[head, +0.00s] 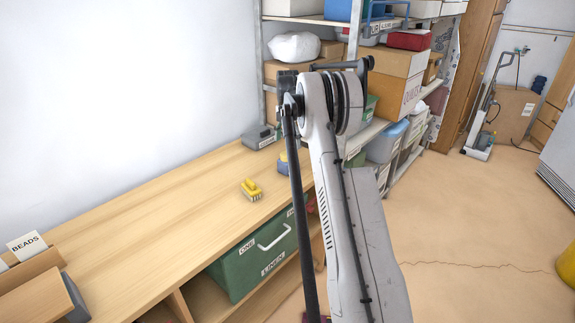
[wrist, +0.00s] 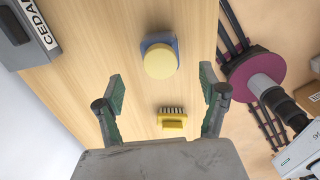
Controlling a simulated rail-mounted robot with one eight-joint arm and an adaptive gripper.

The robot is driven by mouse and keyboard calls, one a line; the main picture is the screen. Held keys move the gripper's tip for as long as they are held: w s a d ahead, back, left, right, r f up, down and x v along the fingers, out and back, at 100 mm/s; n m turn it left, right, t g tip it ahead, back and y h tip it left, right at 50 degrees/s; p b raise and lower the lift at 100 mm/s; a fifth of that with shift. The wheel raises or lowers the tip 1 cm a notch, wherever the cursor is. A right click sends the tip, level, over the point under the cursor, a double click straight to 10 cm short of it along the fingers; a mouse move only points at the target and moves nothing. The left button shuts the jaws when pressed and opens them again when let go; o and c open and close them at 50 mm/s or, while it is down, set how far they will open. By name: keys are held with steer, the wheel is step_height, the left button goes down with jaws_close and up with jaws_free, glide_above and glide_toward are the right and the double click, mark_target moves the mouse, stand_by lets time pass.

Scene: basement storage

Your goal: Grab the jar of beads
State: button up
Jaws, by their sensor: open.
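A small blue container with a round pale-yellow lid (wrist: 161,61) stands on the wooden bench. It lies between and just beyond my fingertips in the wrist view; its contents and any label are hidden. In the head view the blue container (head: 283,161) shows partly behind my arm. No other jar is in view. My gripper (wrist: 160,82) is open and empty above the bench, its green-padded fingers on either side of the view. A card reading BEADS (head: 27,246) stands in a wooden holder at the left end of the bench.
A yellow brush (head: 251,190) lies on the bench near the container. A grey box labelled CEDAR (wrist: 28,35) sits by the wall. A green LINEN bin (head: 262,262) is under the bench. Loaded shelves (head: 375,140) stand beyond. The bench's middle is clear.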

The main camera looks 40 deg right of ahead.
mark_target(288, 153)
step_height(288, 153, down, 6)
steer(key=shift+r, duration=0.15)
steer(key=shift+a+f, duration=0.15)
steer(key=shift+f, duration=1.2)
steer(key=shift+a+f, duration=0.1)
steer(key=shift+f, duration=1.2)
steer(key=c, duration=1.6)
